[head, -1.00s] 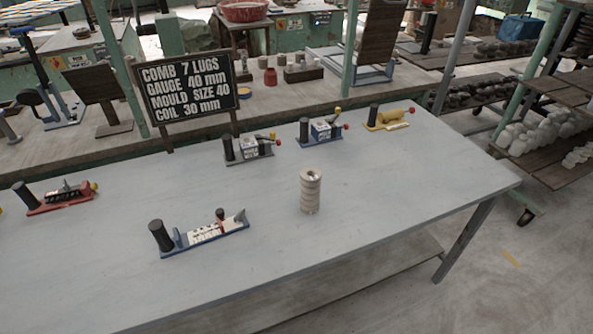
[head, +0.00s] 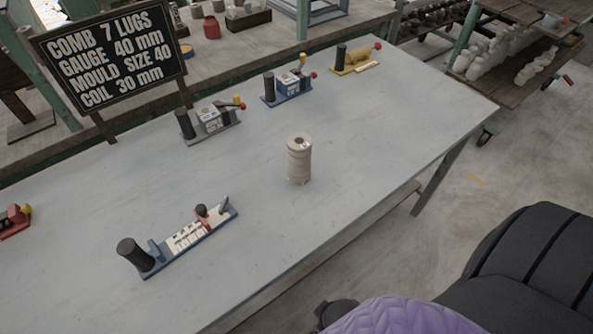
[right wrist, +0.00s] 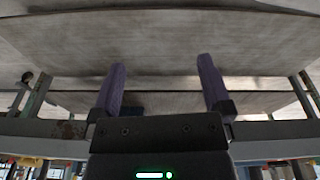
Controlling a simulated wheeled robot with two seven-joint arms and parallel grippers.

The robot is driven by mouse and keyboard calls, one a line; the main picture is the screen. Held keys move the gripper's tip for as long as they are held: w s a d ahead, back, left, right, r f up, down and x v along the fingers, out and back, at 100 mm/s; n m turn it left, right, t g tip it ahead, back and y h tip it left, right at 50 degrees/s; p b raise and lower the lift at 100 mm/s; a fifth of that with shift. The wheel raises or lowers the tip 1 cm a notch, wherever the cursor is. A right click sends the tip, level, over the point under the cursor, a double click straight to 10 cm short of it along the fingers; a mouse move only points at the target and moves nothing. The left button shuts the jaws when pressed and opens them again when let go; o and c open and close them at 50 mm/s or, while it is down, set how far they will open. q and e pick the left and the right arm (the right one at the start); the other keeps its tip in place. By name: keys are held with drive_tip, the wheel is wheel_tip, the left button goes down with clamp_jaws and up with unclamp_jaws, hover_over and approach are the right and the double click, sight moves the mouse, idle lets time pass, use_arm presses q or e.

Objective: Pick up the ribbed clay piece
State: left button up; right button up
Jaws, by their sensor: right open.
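The ribbed clay piece (head: 299,158) is a pale beige, ringed cylinder standing upright on the grey table (head: 350,120), right of the picture's centre line in the head view. Its top shows a dark hole. My right gripper (right wrist: 162,63) shows in the right wrist view with two purple fingers spread apart and nothing between them. The clay piece does not show in that view. In the head view, black and purple parts of my right arm fill the lower right corner, off the table's front edge and well apart from the clay piece. My left gripper is not in view.
A blue-based comb tool (head: 185,240) lies left of the clay piece. Grey (head: 209,121), blue (head: 287,88) and yellow (head: 356,58) tools line the back edge, near a black sign (head: 110,50). The table around the clay piece is clear.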

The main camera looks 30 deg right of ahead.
drive_tip(key=w+r+b, duration=0.2)
drive_tip(key=w+r, duration=0.2)
drive_tip(key=r, duration=0.4)
drive_tip(key=n+t+h+b, duration=0.15)
drive_tip(key=n+t, duration=0.45)
drive_tip(key=n, duration=0.9)
drive_tip(key=n+t+h, duration=0.3)
drive_tip(key=n+t, duration=0.2)
drive_tip(key=n, duration=1)
approach(299, 145)
wheel_tip(299, 145, down, 3)
drive_tip(key=d, duration=0.1)
drive_tip(key=shift+y, duration=0.25)
drive_tip(key=b+x, duration=0.1)
drive_tip(key=x, duration=0.2)
drive_tip(key=r+b+x, duration=0.1)
drive_tip(key=b+x, duration=0.1)
drive_tip(key=x, duration=0.2)
drive_tip(key=b+x, duration=0.1)
drive_tip(key=x, duration=0.2)
drive_tip(key=shift+w+d+r, duration=0.1)
drive_tip(key=shift+w, duration=0.45)
drive_tip(key=shift+r, duration=0.1)
drive_tip(key=shift+c, duration=0.5)
clamp_jaws()
